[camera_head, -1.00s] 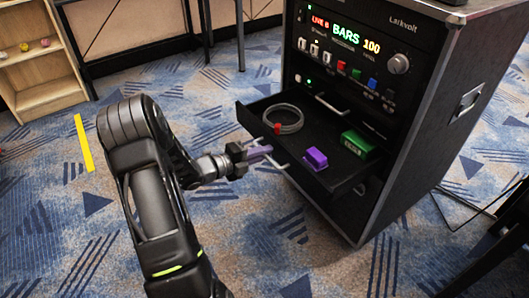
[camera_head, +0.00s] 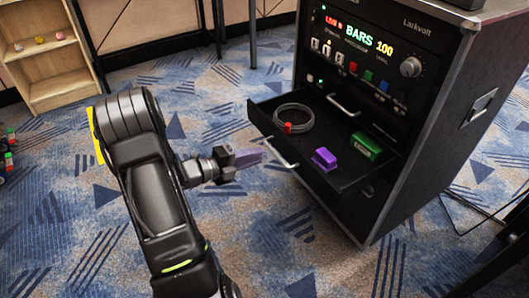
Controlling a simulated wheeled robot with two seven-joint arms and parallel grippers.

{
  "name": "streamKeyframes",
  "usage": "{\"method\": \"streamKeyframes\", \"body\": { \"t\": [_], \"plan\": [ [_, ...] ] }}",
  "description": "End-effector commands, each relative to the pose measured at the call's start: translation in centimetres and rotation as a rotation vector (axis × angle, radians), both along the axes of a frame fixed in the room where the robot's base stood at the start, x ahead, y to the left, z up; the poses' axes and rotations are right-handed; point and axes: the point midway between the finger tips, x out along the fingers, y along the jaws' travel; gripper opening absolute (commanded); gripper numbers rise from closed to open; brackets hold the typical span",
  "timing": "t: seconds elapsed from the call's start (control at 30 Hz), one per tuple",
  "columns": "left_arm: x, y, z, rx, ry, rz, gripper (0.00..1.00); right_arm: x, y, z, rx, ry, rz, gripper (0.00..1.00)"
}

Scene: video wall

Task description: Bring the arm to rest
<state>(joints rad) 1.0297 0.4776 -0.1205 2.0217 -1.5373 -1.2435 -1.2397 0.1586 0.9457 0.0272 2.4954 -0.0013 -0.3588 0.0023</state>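My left arm comes up from the bottom centre in the head view. Its gripper (camera_head: 250,158) is over the carpet just left of the open drawer's front. Its purplish fingers point right toward the drawer handle (camera_head: 281,153), with a small gap seeming to separate them. The fingers are blurred, so I cannot tell whether they are open or shut. I see nothing held in them. My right gripper is not in view.
The black rack cabinet (camera_head: 420,130) stands at right, its drawer (camera_head: 330,175) pulled out. In the drawer lie a grey cable coil (camera_head: 293,117), a purple object (camera_head: 324,159) and a green box (camera_head: 367,146). A wooden shelf (camera_head: 62,92) stands at left. Patterned carpet lies open between.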

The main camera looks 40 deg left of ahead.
Motion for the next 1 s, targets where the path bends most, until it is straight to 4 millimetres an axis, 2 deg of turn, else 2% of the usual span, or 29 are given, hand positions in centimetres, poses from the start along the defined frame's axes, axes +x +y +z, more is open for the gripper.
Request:
{"method": "streamKeyframes", "body": {
  "t": [0.13,0.77,0.87,0.97,1.0],
  "plan": [
    [-0.7,0.2,0.2,-0.001,-0.001,0.0,0.2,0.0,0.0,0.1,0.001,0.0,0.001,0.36],
    [-0.6,0.2,0.1,-0.03,0.012,0.008,0.2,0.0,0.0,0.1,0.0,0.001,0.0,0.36],
    [-0.6,1.1,-0.7,-0.107,0.067,0.066,0.2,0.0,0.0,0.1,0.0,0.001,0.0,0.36],
    [-0.6,3.7,-2.7,-0.303,0.164,0.269,0.2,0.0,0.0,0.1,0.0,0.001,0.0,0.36],
    [-0.9,4.5,-4.2,-0.419,0.212,0.378,0.2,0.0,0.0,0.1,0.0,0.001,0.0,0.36]
  ]
}}
